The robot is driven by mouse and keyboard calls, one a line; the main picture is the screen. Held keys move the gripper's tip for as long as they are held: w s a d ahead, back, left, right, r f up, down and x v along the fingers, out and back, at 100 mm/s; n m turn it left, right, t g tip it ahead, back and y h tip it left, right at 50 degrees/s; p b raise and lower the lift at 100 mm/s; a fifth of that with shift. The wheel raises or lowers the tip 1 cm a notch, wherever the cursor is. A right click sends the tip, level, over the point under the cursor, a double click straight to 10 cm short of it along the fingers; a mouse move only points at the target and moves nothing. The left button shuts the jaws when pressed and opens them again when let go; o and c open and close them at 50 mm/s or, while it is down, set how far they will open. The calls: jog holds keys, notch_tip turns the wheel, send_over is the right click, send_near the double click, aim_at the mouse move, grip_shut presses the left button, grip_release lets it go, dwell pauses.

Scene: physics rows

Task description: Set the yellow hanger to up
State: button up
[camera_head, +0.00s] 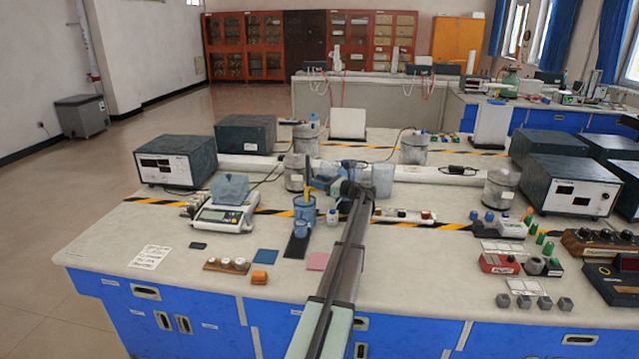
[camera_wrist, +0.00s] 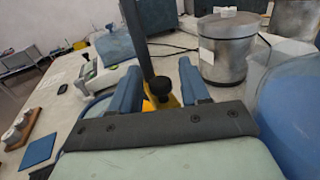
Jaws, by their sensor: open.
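The yellow hanger (camera_head: 307,194) is a small upright yellow piece above the blue cylinder on the bench in the head view. In the wrist view its yellow part (camera_wrist: 170,101) shows between my gripper's two blue fingers, beside a black knob and a dark upright bar. My gripper (camera_wrist: 160,70) is open, with its fingers on either side of the yellow part. I cannot tell whether they touch it. In the head view my gripper (camera_head: 318,183) is at the hanger's right. The hanger's lower part is hidden in the wrist view.
A blue cylinder (camera_head: 304,210) stands under the hanger, and a scale (camera_head: 222,218) stands to its left. Metal canisters (camera_head: 294,172) stand behind. A large blue rounded object (camera_wrist: 290,115) is close on the right in the wrist view.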

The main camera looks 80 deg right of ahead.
grip_shut()
dwell(0.4)
